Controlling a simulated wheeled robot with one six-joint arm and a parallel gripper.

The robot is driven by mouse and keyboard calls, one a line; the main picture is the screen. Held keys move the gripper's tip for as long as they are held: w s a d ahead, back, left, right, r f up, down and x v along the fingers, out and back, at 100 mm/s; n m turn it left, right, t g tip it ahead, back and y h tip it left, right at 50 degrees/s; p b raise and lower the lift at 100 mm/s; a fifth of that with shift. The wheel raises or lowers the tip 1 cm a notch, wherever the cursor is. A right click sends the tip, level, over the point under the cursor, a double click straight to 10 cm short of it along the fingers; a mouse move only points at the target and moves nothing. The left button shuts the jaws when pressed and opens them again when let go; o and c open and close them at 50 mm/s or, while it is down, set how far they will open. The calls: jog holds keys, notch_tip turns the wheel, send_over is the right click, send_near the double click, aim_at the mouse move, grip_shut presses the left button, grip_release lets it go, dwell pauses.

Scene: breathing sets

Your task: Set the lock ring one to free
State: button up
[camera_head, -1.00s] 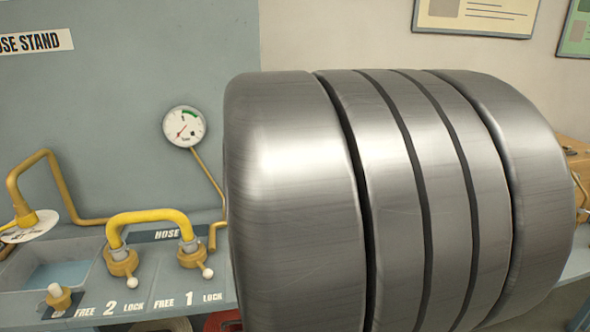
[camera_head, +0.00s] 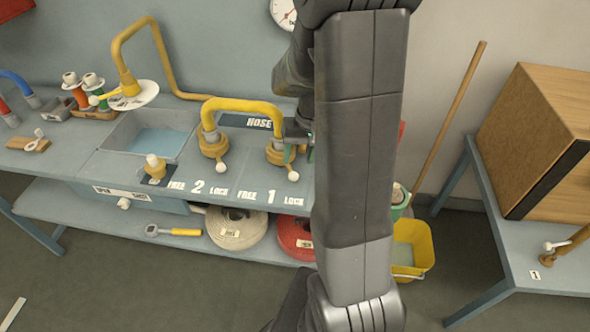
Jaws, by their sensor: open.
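Lock ring one (camera_head: 281,153) is the brass ring at the right foot of the yellow hose (camera_head: 243,104) on the bench. Its short lever ends in a white knob (camera_head: 293,176), which points toward the LOCK label beside the 1. My gripper (camera_head: 296,142) is open at the right side of this ring, close to it. My arm hides much of the gripper, and I cannot tell whether it touches the ring. Lock ring two (camera_head: 213,147) is at the hose's left foot, its white knob (camera_head: 222,168) also toward LOCK.
A sink (camera_head: 117,128) and a white-knobbed valve (camera_head: 155,168) lie to the left on the bench. A white coil (camera_head: 237,228) and a red coil (camera_head: 294,237) sit on the lower shelf. A yellow bucket (camera_head: 428,243) stands right of my arm.

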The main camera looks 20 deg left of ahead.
aim_at(294, 173)
jog(key=f, duration=0.4)
jog(key=a+f, duration=0.1)
jog(key=f, duration=0.1)
jog(key=shift+s+f, duration=0.3)
jog(key=shift+s, duration=0.1)
jog(key=shift+c, duration=0.5)
grip_shut()
